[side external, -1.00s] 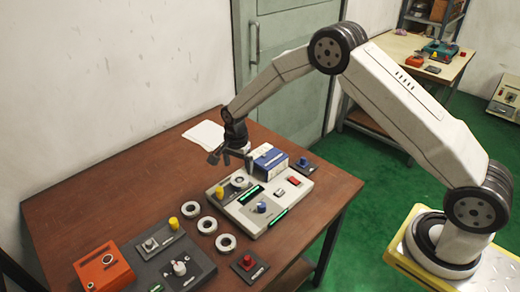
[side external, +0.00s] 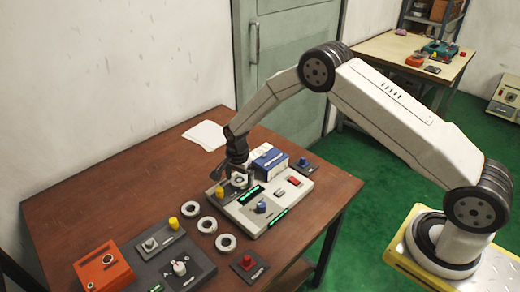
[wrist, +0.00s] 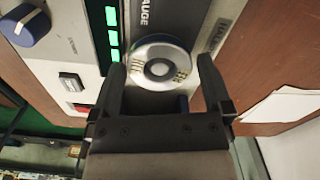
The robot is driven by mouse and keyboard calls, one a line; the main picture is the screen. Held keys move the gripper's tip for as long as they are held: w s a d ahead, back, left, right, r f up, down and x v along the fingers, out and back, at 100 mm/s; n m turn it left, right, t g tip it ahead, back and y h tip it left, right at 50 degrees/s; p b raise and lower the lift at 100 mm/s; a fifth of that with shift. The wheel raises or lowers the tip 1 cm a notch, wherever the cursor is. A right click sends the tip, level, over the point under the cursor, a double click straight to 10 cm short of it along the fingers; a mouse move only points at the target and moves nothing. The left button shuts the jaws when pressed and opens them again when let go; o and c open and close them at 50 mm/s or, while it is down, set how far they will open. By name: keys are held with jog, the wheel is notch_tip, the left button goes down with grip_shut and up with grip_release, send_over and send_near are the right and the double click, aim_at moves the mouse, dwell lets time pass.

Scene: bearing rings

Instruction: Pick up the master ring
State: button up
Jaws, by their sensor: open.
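The master ring appears to be the pale metal ring in the wrist view (wrist: 160,50), with a bright round centre and small markings on its face. It sits on the dark gauge plate of the grey console. In the side external view the ring (side external: 239,181) is partly hidden by my gripper (side external: 236,175). In the wrist view my gripper (wrist: 162,65) is open, with one finger on each side of the ring and visible gaps between. No grip on the ring shows.
The console (side external: 270,215) carries a blue knob (side external: 261,207), green displays and a red switch (side external: 293,181). A yellow knob (side external: 220,192) is near my gripper. Several loose rings (side external: 208,225) lie on the table at front left.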

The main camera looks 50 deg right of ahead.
dwell(0.4)
jog(key=c, duration=1.3)
jog(key=shift+o, duration=0.2)
jog(key=shift+r, duration=0.2)
jog(key=shift+r, duration=0.85)
jog(key=s+r, duration=1.1)
jog(key=s, duration=0.3)
jog(key=shift+d, duration=0.25)
